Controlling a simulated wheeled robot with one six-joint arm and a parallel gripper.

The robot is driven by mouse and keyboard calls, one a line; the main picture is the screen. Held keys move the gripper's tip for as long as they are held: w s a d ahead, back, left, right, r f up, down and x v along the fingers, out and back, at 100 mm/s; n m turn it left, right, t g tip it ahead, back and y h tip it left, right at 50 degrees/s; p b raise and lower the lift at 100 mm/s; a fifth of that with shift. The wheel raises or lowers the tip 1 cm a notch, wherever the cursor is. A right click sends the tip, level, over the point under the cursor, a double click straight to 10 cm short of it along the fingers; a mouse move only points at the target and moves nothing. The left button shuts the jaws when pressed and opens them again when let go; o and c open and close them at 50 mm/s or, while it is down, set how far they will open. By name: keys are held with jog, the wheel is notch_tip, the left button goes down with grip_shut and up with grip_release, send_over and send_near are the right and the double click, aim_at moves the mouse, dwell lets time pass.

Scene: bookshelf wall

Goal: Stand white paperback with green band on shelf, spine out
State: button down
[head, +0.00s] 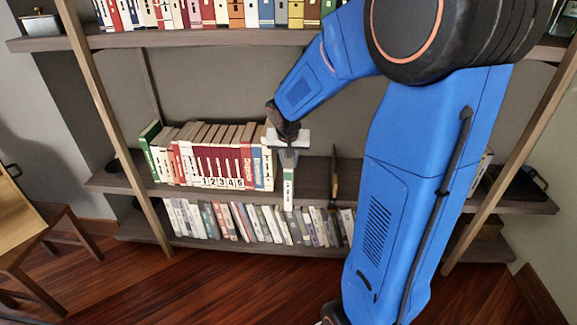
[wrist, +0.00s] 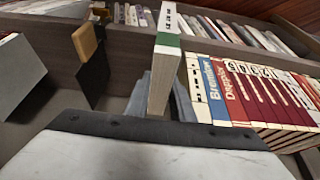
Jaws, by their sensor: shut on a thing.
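The white paperback with a green band (head: 288,190) is upright in my gripper (head: 288,150), spine facing out. My gripper is shut on its upper part. In the wrist view the paperback (wrist: 165,78) shows its white spine, the green band and its page edge; the grey fingers (wrist: 160,98) are partly hidden behind it. It is just right of the row of standing books (head: 210,160) on the middle shelf (head: 310,190), with a small gap. Its lower end overlaps the shelf's front edge in the head view; I cannot tell whether it touches the shelf.
A dark upright piece with a wooden edge (head: 334,180) stands to the right of the paperback, with bare shelf between. Lower shelf books (head: 250,222) and upper shelf books (head: 215,14) fill other levels. A chair (head: 35,235) stands at left.

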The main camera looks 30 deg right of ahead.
jog(key=w+d+f, duration=0.1)
jog(key=w+d, duration=0.5)
jog(key=w, duration=0.4)
jog(key=shift+d+f, duration=0.25)
jog(key=shift+d, duration=0.15)
jog(key=shift+f, duration=0.2)
dwell(1.1)
jog(key=c, duration=1.5)
grip_release()
jog(key=shift+o, duration=0.2)
jog(key=shift+r, duration=0.1)
jog(key=v, duration=1.7)
jog(key=shift+a, duration=0.15)
jog(key=shift+s, duration=0.1)
